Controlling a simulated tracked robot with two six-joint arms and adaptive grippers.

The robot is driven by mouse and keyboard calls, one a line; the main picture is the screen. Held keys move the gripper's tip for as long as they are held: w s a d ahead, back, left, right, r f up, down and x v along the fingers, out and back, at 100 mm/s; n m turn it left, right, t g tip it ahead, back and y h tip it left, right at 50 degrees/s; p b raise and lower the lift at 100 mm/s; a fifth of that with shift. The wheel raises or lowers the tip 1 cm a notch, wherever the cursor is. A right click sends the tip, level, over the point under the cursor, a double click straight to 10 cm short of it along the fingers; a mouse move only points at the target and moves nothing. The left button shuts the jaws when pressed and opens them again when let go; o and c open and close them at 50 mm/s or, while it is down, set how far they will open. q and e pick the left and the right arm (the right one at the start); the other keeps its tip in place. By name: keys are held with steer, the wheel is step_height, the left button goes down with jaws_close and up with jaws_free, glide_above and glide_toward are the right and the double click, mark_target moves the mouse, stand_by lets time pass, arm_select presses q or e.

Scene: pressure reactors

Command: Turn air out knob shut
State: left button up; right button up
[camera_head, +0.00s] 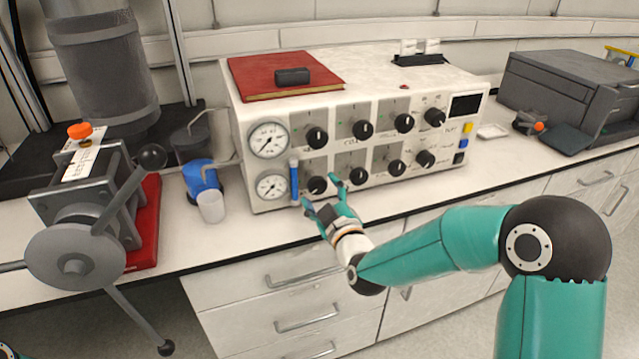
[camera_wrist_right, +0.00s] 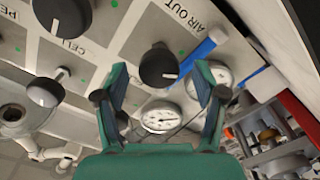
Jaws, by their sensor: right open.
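The air out knob (camera_head: 317,185) is the black knob at the left of the lower row on the white control box (camera_head: 440,185). In the right wrist view the knob (camera_wrist_right: 158,64) sits beside its AIR OUT label. In the wrist view the gripper (camera_wrist_right: 160,72) shows gaps between both fingers and the knob.
A blue lever (camera_head: 294,180) stands close left of the knob, by two gauges (camera_head: 268,140). Other black knobs (camera_head: 354,175) are to the right. A red book (camera_head: 285,78) lies on the box.

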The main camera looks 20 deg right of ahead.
steer(key=shift+w, duration=0.95)
